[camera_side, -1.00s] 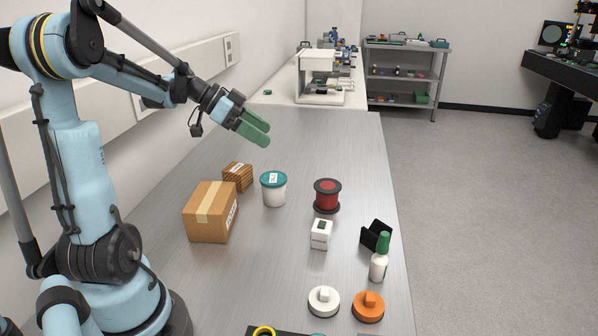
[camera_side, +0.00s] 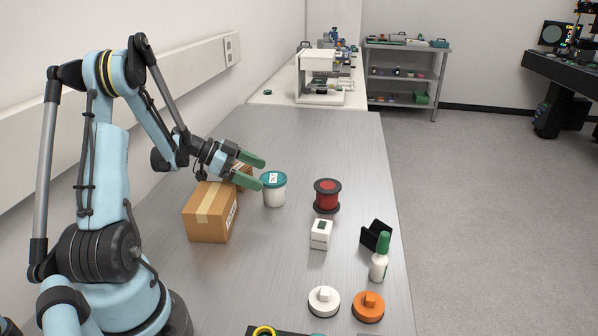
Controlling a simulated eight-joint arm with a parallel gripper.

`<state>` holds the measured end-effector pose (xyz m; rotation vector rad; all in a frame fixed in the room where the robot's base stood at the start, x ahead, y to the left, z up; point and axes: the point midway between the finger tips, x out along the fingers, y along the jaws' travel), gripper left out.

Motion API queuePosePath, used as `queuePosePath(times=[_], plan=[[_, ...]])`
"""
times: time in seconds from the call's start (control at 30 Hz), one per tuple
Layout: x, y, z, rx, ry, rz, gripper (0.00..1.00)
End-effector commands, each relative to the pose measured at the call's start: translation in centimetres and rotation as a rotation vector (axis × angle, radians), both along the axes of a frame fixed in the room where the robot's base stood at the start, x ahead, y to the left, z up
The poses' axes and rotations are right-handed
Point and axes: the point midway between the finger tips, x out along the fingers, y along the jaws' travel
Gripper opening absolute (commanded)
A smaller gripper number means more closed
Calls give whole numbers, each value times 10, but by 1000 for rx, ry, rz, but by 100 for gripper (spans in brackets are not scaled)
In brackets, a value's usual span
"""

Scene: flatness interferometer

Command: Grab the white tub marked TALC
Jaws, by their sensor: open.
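A white tub with a teal lid (camera_side: 274,193) stands upright on the grey bench, left of the middle. A label shows on its lid, but its writing is too small to read. My gripper (camera_side: 262,173) has two green fingers spread apart and nothing between them. It points right toward the tub, with the fingertips close to the lid at its upper left. I cannot tell whether a finger touches the tub.
A cardboard box (camera_side: 211,212) stands just left of the tub, below my gripper.

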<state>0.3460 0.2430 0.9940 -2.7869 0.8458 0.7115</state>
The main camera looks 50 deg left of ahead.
Motion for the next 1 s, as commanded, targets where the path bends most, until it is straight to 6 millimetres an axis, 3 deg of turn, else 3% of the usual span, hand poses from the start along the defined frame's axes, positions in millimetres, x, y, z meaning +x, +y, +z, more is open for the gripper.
queuePosePath(times=[0.3,0.67,1.0], plan=[[35,-23,-23,1,0,-3,100],[43,-28,-28,0,0,1,100],[42,-28,-28,0,0,1,51]])
